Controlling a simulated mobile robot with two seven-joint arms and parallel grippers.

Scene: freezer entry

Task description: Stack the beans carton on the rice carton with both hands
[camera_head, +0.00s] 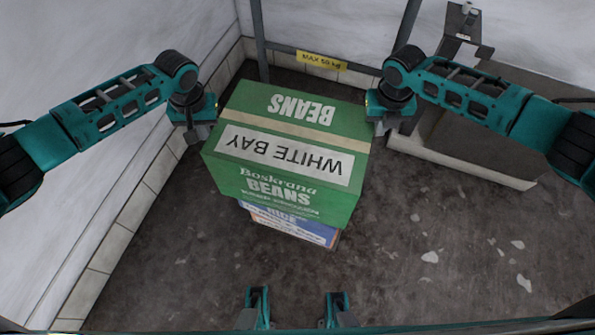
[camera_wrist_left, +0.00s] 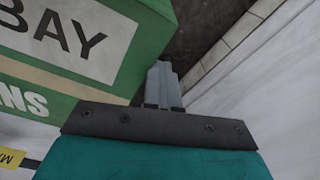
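The green beans carton (camera_head: 285,180), labelled WHITE BAY with a tan tape strip, is over the blue and white rice carton (camera_head: 295,228). Most of the rice carton is hidden beneath it; only its near side shows. I cannot tell whether the two cartons touch. My left gripper (camera_head: 198,132) is at the beans carton's left side, and my right gripper (camera_head: 382,124) is at its right side. In the left wrist view, the left fingers (camera_wrist_left: 163,85) are together beside the green carton wall (camera_wrist_left: 150,40), with nothing between them. The right fingers are too small to judge.
A metal rail with a yellow MAX 50 kg sign (camera_head: 321,60) runs behind the cartons. A grey low-edged platform (camera_head: 460,160) stands at the right. A white wall (camera_head: 90,50) with a tiled base is at the left. Dark, stained floor (camera_head: 420,280) is open in front and to the right.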

